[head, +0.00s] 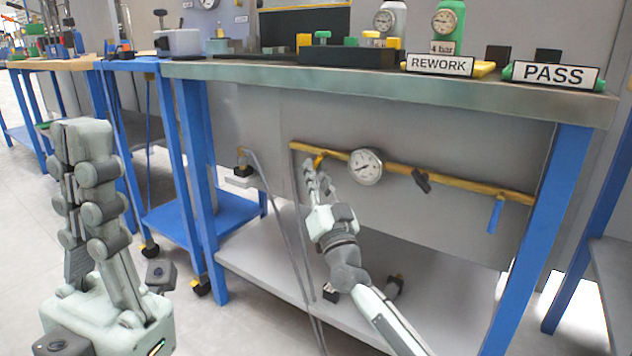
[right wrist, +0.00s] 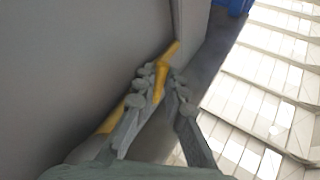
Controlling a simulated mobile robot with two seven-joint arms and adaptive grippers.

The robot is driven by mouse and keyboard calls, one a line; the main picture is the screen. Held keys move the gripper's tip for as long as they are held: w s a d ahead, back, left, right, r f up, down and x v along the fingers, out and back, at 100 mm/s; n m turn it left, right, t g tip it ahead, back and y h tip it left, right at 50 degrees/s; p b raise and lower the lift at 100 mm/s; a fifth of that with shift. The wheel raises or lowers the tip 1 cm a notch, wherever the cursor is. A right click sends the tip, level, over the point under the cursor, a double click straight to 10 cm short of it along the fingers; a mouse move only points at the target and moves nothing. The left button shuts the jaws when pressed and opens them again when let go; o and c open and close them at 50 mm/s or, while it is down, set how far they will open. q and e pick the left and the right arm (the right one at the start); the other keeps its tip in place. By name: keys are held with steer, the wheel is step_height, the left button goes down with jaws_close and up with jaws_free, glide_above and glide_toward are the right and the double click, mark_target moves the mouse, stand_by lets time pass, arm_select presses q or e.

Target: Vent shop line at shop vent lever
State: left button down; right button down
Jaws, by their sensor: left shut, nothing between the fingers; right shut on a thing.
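A yellow lever (head: 319,160) sits near the left end of the yellow pipe (head: 455,181) under the workbench; I take it as the shop vent lever, though I see no label on it. My right gripper (head: 312,168) reaches up to it from below. In the right wrist view the yellow lever (right wrist: 162,75) lies between the fingertips of my right gripper (right wrist: 158,85), which are shut on it and hide part of it. My left gripper (head: 85,135) points upward at the left, shut and empty, well away from the pipe.
A round gauge (head: 365,166), a black handle (head: 421,181) and a blue lever (head: 496,215) sit along the pipe to the right. A grey hose (head: 278,205) hangs left of my right gripper. The bench top (head: 400,88) is above, a lower shelf (head: 270,268) below.

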stand_by(0.4)
steer(key=c, duration=1.6)
jaws_free()
steer(key=v, duration=1.2)
steer(key=shift+a, duration=0.1)
